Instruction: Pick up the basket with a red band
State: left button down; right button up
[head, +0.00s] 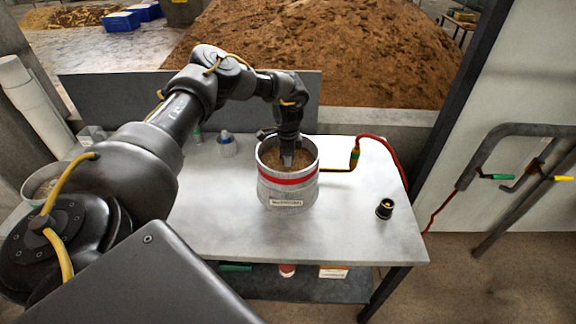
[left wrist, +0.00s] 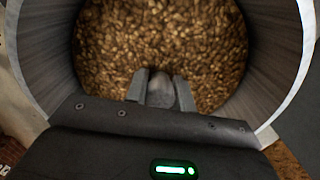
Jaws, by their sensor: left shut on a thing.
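The grey metal basket with a red band (head: 288,191) stands upright on the light grey table. It is filled with brown grain and has a small label on its front. My left gripper (head: 290,160) reaches down into its open top from above. In the left wrist view, the basket's inner wall (left wrist: 275,60) surrounds the grain. My left gripper's two fingers (left wrist: 161,90) are closed around a grey, rounded piece in the basket's mouth, in front of the grain. The fingertips are partly hidden in the head view. My right gripper is not in view.
The table (head: 230,225) has free room left and right of the basket. A small black cylinder (head: 384,208) stands at the right. A small bottle (head: 227,144) is at the back left. A red hose (head: 385,148) runs along the right edge. A brown heap (head: 330,50) lies behind.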

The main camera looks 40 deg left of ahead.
pick_arm(q)
jog(key=shift+w, duration=0.1)
dwell(0.3)
jog(key=shift+r, duration=0.15)
jog(key=shift+r+b, duration=0.6)
jog(key=shift+b, duration=0.05)
jog(key=s+d+r+b, duration=0.3)
jog(key=s+r, duration=0.8)
jog(key=s, duration=0.2)
jog(key=shift+s+d+r, duration=0.2)
jog(key=shift+s+r, duration=0.1)
